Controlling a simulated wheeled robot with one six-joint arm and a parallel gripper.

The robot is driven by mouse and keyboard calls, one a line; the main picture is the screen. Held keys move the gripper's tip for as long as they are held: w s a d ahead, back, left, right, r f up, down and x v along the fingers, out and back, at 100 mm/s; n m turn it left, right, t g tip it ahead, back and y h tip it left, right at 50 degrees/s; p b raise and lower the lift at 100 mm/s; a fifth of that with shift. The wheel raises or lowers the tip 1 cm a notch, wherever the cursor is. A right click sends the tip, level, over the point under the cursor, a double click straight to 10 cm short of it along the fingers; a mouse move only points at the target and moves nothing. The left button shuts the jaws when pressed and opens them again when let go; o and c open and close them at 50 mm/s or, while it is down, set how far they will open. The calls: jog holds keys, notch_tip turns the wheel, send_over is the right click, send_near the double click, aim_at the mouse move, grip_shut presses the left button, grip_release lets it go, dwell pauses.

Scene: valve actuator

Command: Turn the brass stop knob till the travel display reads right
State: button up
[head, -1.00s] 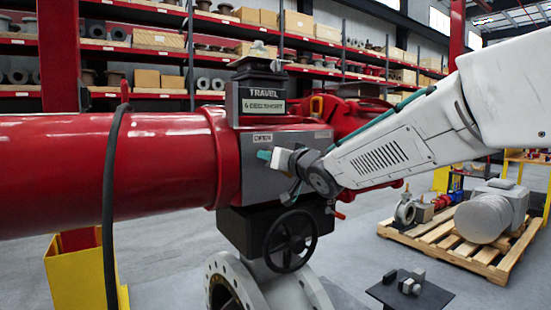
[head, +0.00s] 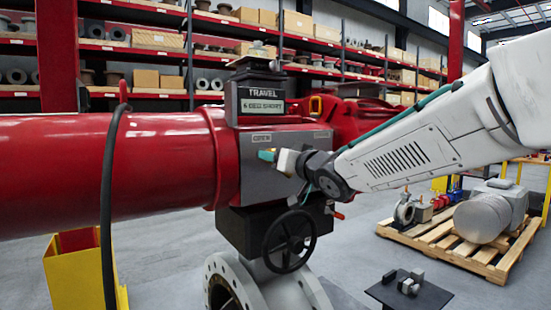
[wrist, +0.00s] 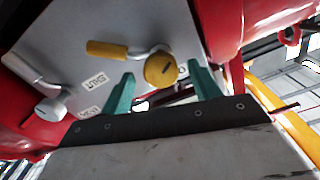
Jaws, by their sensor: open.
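The brass knob (wrist: 160,69), round with a dark line across its face, shows in the wrist view. It lies between the teal fingertips of my gripper (wrist: 161,74), with a gap visible on both sides. My gripper is open; I cannot tell how deep the knob sits between the fingers. In the head view my gripper (head: 270,155) is at the grey stop housing (head: 258,178), and the knob is hidden there. The travel display (head: 263,106) on top of the actuator appears to read "6 DEG SHORT"; the small digit is hard to make out.
In the wrist view a yellow-handled lever (wrist: 107,48) and a pale knob (wrist: 48,110) stand on the same face, left of the brass knob. A black handwheel (head: 290,241) hangs below the housing. A pallet (head: 464,250) with parts lies at the right.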

jog(key=v, duration=0.5)
jog(key=shift+w, duration=0.1)
